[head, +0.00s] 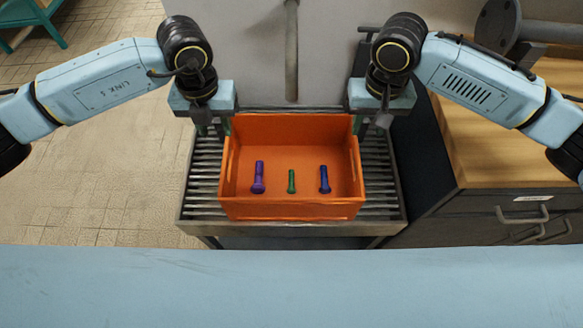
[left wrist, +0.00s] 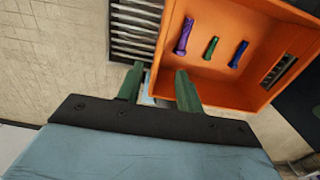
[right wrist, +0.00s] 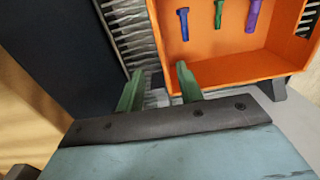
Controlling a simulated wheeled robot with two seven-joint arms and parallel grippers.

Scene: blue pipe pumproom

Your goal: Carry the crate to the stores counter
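The orange crate (head: 290,209) sits upright on a grey slatted roller stand (head: 385,190), holding a purple bolt (head: 258,178), a green bolt (head: 291,181) and a blue bolt (head: 324,180). My left gripper (head: 216,127) is at the crate's left side. In the left wrist view its green fingers (left wrist: 158,85) are apart near the left wall. My right gripper (head: 371,120) is at the right side, its fingers (right wrist: 158,88) also apart near that wall. I cannot tell whether either gripper touches the crate. Which surface is the stores counter is not readable.
A wooden-topped cabinet (head: 490,145) with dark drawers stands close to the right of the stand, with a grey flanged pipe (head: 510,25) on it. A vertical pipe (head: 291,50) is behind the crate. Tiled floor (head: 100,190) is clear to the left; a teal frame (head: 35,22) stands far left.

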